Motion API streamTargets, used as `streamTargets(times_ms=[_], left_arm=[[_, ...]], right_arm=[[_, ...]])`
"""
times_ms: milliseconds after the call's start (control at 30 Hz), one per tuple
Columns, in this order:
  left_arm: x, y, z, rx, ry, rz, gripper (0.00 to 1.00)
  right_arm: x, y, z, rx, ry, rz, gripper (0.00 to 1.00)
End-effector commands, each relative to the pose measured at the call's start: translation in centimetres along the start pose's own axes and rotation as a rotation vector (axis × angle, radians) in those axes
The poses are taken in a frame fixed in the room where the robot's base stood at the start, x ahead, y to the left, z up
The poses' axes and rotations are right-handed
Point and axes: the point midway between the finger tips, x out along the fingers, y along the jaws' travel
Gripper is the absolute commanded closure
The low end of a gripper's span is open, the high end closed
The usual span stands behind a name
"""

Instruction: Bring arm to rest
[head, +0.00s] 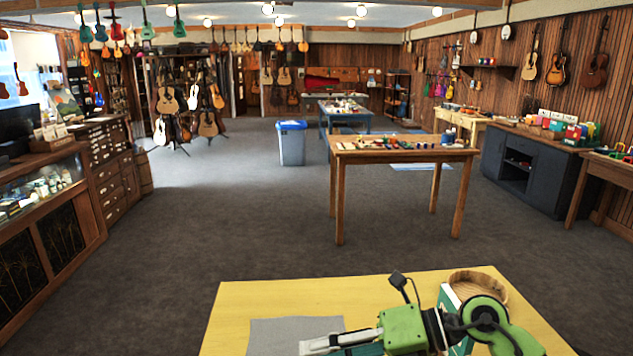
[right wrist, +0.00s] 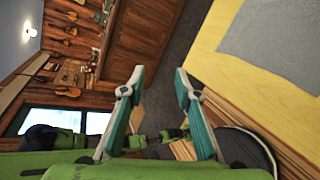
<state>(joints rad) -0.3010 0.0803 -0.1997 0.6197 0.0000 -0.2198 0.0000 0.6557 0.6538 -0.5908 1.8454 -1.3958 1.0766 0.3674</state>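My right arm, green and black, reaches in from the lower right of the head view, low over the near yellow table (head: 260,295). Its right gripper (head: 305,347) points left above the grey mat (head: 285,332). In the right wrist view the two teal and grey fingers of this gripper (right wrist: 158,75) stand apart with nothing between them. The yellow table (right wrist: 215,60) and grey mat (right wrist: 280,40) also show there, at the right. My left gripper is not in view.
A round wooden tray (head: 488,283) and a green and white box (head: 449,300) stand at the table's right, partly hidden by my arm. Beyond are a wooden table (head: 400,156), a blue-grey bin (head: 291,145) and a glass counter (head: 45,190) at left. The carpet between is clear.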

Motion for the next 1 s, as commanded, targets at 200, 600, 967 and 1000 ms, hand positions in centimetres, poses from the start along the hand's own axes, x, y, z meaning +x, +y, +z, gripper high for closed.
streamTargets(times_ms=[200, 600, 967, 1000], left_arm=[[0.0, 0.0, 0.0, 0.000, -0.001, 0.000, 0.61], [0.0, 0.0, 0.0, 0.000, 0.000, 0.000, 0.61], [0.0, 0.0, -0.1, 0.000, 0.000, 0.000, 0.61], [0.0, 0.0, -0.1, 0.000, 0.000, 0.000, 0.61]], right_arm=[[-0.5, 8.7, 3.6, 0.224, -0.344, 0.476, 0.70], [-12.5, -1.0, 8.1, 1.028, -1.113, 0.849, 0.70], [-14.1, -20.0, -9.2, 1.935, -1.617, 0.492, 0.70], [-13.7, -21.0, -11.7, 2.018, -1.641, 0.427, 0.70]])
